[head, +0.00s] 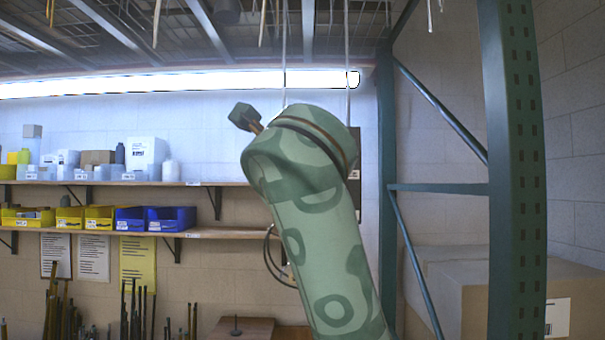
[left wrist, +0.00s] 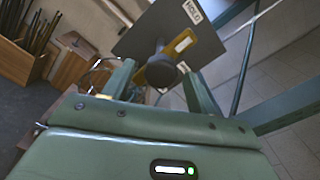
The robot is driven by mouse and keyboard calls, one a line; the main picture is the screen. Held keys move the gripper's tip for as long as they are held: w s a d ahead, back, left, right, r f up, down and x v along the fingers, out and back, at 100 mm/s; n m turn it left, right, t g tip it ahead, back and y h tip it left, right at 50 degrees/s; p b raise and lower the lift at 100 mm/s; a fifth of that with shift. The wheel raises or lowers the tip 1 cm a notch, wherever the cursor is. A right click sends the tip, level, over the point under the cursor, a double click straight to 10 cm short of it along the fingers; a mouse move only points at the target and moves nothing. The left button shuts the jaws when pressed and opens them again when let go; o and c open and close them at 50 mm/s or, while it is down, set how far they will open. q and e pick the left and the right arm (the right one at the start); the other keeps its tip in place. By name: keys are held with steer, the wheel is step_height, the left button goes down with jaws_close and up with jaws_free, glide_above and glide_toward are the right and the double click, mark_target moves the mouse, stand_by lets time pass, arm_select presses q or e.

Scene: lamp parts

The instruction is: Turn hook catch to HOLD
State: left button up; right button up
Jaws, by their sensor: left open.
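In the left wrist view a dark plate (left wrist: 137,40) carries a white label (left wrist: 192,12) that seems to read HOLD. A yellow bar (left wrist: 207,47) with a pale strip lies across the plate below that label. A dark round knob (left wrist: 161,71) stands out in front of the bar. My left gripper (left wrist: 159,69) is open, with one green finger on each side of the knob; I cannot tell whether either touches it. My right gripper is not in view.
A green rack post (head: 515,170) and its braces stand to the right, with cardboard boxes (head: 480,290) behind. Shelves with yellow bins (head: 98,217) and blue bins (head: 172,218) line the back wall at left. Cords hang from above near my arm.

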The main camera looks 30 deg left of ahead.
arm_select(q)
steer(key=p+v, duration=0.3)
steer(key=v, duration=1.1)
steer(key=shift+d+p, duration=0.15)
steer(key=shift+p, duration=0.15)
